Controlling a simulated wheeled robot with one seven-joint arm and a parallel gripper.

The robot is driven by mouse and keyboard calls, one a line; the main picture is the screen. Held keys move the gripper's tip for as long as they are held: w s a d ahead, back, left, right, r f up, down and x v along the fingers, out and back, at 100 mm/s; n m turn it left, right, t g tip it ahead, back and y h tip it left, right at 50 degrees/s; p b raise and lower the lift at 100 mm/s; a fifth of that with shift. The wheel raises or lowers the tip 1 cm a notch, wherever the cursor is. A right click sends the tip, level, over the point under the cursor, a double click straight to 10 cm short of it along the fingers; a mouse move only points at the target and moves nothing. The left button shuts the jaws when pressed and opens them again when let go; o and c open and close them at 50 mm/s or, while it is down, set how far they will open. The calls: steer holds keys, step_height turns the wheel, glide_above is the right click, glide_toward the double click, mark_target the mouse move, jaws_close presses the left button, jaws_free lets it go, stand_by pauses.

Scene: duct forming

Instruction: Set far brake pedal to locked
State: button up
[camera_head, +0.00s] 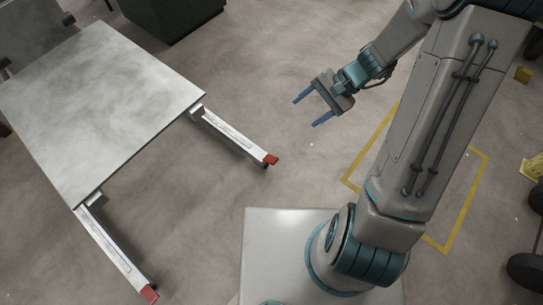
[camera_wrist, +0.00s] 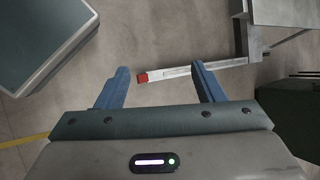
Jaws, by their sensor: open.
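A table on a frame stands at left in the head view, with two white legs reaching along the floor. Each leg ends in a small red pedal. The far red pedal (camera_head: 271,159) is at the tip of the upper leg (camera_head: 228,132); the near red pedal (camera_head: 149,294) is at the tip of the lower leg (camera_head: 118,252). My gripper (camera_head: 306,112) is open and empty, up and to the right of the far pedal in the head view. In the wrist view a red pedal (camera_wrist: 142,77) shows beyond the open fingers (camera_wrist: 160,67), apart from them. I cannot tell its lock state.
The grey tabletop (camera_head: 105,105) fills the left of the head view. A dark green cabinet (camera_head: 172,12) stands at the back. Yellow floor lines (camera_head: 465,205) mark an area at right, with a dark wheel (camera_head: 526,272) beyond. Floor around the far pedal is clear.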

steer(key=w+f+m+t+y+b, duration=0.25)
steer(key=f+m+b, duration=0.25)
steer(key=f, duration=0.9)
steer(key=w+f+m+t+y+b, duration=0.2)
steer(key=w+f+m+b, duration=0.15)
steer(key=f, duration=1.05)
steer(key=m+t+h+b, duration=0.2)
steer(key=m+t+b, duration=0.3)
steer(key=m+b, duration=0.4)
glide_toward(276, 161)
steer(key=shift+m+y, duration=0.25)
steer(key=shift+m, duration=0.3)
steer(key=b+x, duration=0.1)
steer(key=x, duration=0.2)
steer(key=b+x, duration=0.1)
steer(key=x, duration=0.3)
steer(key=b+x, duration=0.1)
steer(key=x, duration=0.3)
steer(key=shift+f, duration=0.35)
steer(key=shift+w+a+f, duration=0.1)
steer(key=shift+w+a, duration=0.35)
